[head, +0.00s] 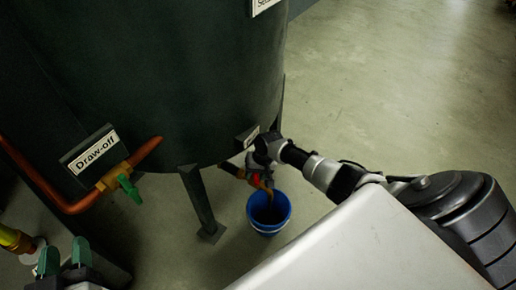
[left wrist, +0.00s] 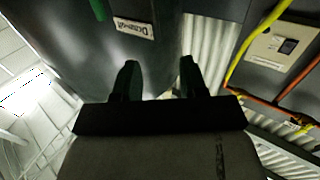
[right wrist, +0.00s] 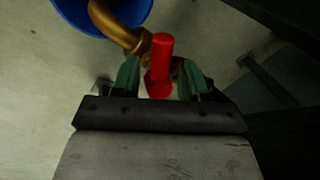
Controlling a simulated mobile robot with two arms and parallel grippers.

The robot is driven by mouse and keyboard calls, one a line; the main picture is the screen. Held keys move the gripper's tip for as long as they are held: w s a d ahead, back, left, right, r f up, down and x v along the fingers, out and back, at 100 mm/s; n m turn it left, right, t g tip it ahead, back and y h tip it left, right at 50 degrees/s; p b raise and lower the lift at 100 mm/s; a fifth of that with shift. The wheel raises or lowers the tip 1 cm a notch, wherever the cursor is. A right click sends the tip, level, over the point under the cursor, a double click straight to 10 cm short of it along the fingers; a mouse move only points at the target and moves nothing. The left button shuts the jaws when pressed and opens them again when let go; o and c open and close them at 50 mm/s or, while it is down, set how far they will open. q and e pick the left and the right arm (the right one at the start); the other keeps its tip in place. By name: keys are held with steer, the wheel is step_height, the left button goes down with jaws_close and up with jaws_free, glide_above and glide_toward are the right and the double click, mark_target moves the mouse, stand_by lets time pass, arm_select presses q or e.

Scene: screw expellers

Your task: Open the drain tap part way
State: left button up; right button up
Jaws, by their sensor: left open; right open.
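The drain tap has a red lever handle (right wrist: 160,62) and a curved brass spout (right wrist: 118,30) in the right wrist view. My right gripper (right wrist: 161,74) is open, with its green fingers either side of the red handle. I cannot tell whether either finger touches it. In the head view the tap is low on the tank and mostly hidden by my right wrist. A blue bucket (head: 268,213) stands on the floor below the tap. My left gripper (head: 63,258) is open and empty at the lower left; its fingers also show in the left wrist view (left wrist: 159,75).
The dark green tank (head: 150,80) stands on legs (head: 198,200). A draw-off valve with a green handle (head: 130,188) sits on a copper pipe (head: 75,207) under a "Draw-off" sign (head: 95,150). Open concrete floor (head: 400,90) lies to the right.

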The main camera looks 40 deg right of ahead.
steer(key=p+v, duration=0.2)
steer(key=v, duration=0.3)
steer(key=shift+p, duration=0.3)
arm_select(q)
steer(key=s+a+f+g+y+p, duration=0.2)
steer(key=s+a+f+g+y, duration=0.2)
steer(key=s+f+g, duration=0.7)
steer(key=s+a+g, duration=0.1)
steer(key=g, duration=0.1)
steer(key=shift+s+a+n+g, duration=0.15)
steer(key=shift+a+n+g, duration=0.05)
steer(key=shift+n+g, duration=0.2)
arm_select(e)
steer(key=v, duration=0.5)
steer(key=shift+w+r, duration=0.1)
steer(key=shift+r, duration=0.2)
